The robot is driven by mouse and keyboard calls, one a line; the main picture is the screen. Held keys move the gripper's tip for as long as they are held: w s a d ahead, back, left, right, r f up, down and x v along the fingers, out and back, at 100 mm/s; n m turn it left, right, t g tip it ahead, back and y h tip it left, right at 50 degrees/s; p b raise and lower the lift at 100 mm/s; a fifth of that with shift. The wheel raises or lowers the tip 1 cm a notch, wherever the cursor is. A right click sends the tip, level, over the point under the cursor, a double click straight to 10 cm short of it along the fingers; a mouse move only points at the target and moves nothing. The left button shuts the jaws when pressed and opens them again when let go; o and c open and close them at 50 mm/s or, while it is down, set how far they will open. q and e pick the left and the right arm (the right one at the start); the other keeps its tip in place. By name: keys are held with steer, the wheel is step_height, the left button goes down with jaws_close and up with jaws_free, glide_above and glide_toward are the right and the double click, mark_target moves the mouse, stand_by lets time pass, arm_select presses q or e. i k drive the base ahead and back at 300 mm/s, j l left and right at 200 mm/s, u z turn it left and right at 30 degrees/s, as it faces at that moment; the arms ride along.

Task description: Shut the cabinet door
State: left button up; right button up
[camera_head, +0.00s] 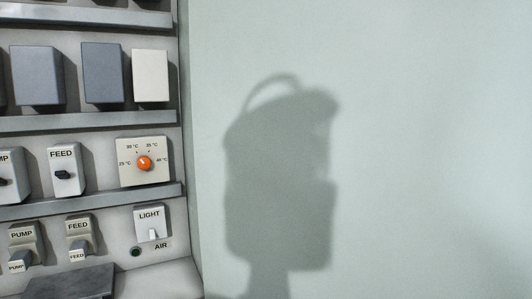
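No cabinet door can be clearly made out in the head view. A grey control cabinet or panel (95,120) with several shelf-like ledges fills the left side; I cannot tell whether it has a door. Neither of my grippers is in view.
The panel carries grey and white boxes, a FEED switch (64,171), an orange temperature knob (145,163) and a LIGHT switch (151,223). A dark flat piece (72,283) lies at the bottom left. A plain pale wall (430,120) with a dark shadow fills the right.

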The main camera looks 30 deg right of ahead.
mark_target(344, 149)
steer(key=k+l+u, duration=0.2)
steer(key=k+l, duration=0.15)
steer(key=k+l+u, duration=0.2)
steer(key=k, duration=0.3)
steer(key=l+u, duration=0.15)
steer(key=l, duration=0.3)
steer(key=k+l+u, duration=0.1)
steer(key=l, duration=0.35)
steer(key=l+u, duration=0.15)
steer(key=l, duration=0.3)
steer(key=k+l+u, duration=0.15)
steer(key=l, duration=0.3)
steer(key=k+j, duration=0.1)
steer(key=j, duration=0.15)
steer(key=j+u, duration=0.1)
steer(key=j, duration=0.15)
steer(key=k, duration=0.05)
